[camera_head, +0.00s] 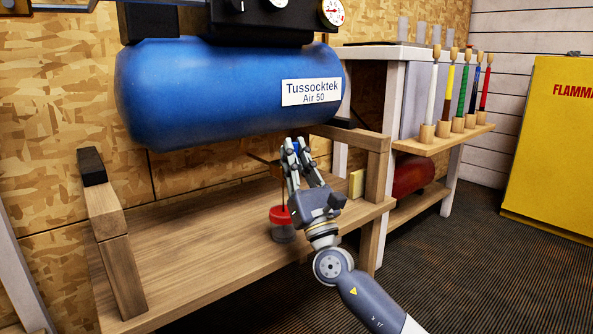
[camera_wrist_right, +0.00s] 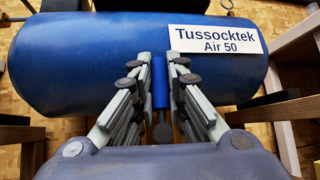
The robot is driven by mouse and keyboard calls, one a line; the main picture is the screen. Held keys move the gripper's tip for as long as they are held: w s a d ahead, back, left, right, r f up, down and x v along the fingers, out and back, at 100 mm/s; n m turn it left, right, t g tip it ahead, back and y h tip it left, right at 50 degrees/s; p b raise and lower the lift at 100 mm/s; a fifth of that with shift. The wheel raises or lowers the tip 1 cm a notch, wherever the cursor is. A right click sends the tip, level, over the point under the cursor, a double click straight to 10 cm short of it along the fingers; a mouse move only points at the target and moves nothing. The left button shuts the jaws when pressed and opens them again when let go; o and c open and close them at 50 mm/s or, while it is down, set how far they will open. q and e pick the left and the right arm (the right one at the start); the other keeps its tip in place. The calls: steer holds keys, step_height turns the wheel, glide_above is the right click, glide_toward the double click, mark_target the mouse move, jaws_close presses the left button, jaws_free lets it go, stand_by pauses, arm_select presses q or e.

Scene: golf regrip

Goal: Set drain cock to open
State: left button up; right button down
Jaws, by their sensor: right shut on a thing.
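The blue compressor tank (camera_head: 200,95) labelled "Tussocktek Air 50" sits above a wooden bench. My right gripper (camera_head: 294,150) is raised under the tank's right part. In the right wrist view the fingers (camera_wrist_right: 160,82) close from both sides on a narrow blue piece (camera_wrist_right: 159,85), which looks like the drain cock's handle. A dark round-ended stem (camera_wrist_right: 162,132) shows below it. The fingers hide much of the cock, and I cannot tell its setting for certain. My left gripper is not in view.
A jar with a red lid (camera_head: 281,216) stands on the bench shelf (camera_head: 190,255), just left of my right wrist. A wooden post (camera_head: 377,165) and a yellow block (camera_head: 356,184) are to the right. A rack (camera_head: 440,143) of several coloured grips is farther right.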

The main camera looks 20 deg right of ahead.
steer(key=shift+a+f+n+y+b, duration=0.25)
steer(key=shift+n+y+b, duration=0.2)
steer(key=shift+n+y, duration=0.3)
steer(key=c, duration=1.6)
jaws_free()
steer(key=shift+d, duration=0.1)
steer(key=shift+r, duration=0.15)
steer(key=shift+s, duration=0.1)
steer(key=v, duration=1.2)
steer(key=shift+s, duration=0.1)
